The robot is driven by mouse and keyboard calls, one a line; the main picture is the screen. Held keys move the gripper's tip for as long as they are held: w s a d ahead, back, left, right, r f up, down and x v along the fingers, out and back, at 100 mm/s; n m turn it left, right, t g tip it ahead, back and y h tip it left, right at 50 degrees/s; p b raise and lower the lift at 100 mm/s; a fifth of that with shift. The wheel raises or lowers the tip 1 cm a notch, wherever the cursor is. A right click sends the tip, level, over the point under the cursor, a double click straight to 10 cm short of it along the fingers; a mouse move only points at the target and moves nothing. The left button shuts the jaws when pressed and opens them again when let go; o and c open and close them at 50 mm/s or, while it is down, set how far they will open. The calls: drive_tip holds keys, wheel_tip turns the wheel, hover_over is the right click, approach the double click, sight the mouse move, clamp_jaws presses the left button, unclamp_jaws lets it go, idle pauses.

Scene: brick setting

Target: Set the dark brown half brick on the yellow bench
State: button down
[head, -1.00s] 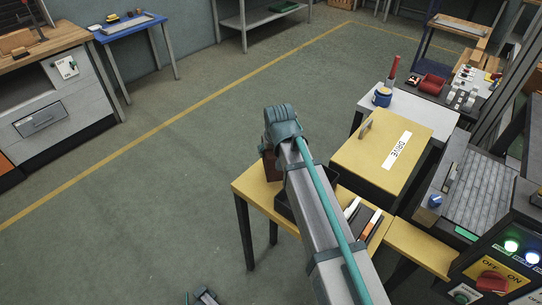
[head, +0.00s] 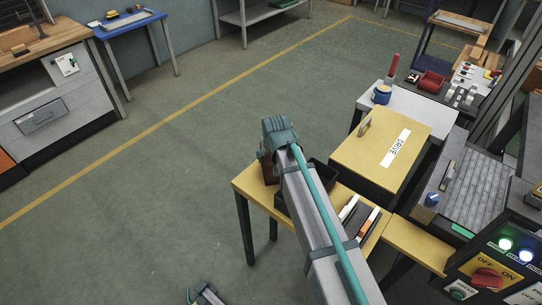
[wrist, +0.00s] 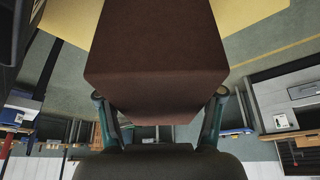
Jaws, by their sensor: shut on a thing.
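The dark brown half brick (wrist: 155,50) fills the upper middle of the wrist view, with a finger of my gripper (wrist: 160,95) on each side of it. My gripper is shut on it. In the head view a small part of the brick (head: 267,172) shows below my wrist, over the left corner of the yellow bench (head: 246,187). My arm hides much of the bench. The bench top also shows beside the brick in the wrist view (wrist: 252,18). I cannot tell whether the brick touches the bench.
A black tray (head: 318,172) sits on the bench, partly behind my arm. Several flat white, dark and orange pieces (head: 368,221) lie on the bench right of my arm. A yellow box marked DRIVE (head: 375,150) stands behind. Open floor lies to the left.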

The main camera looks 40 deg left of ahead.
drive_tip(key=shift+c, duration=0.9)
unclamp_jaws()
drive_tip(key=b+v, duration=0.2)
drive_tip(key=v, duration=1)
drive_tip(key=shift+r, duration=0.15)
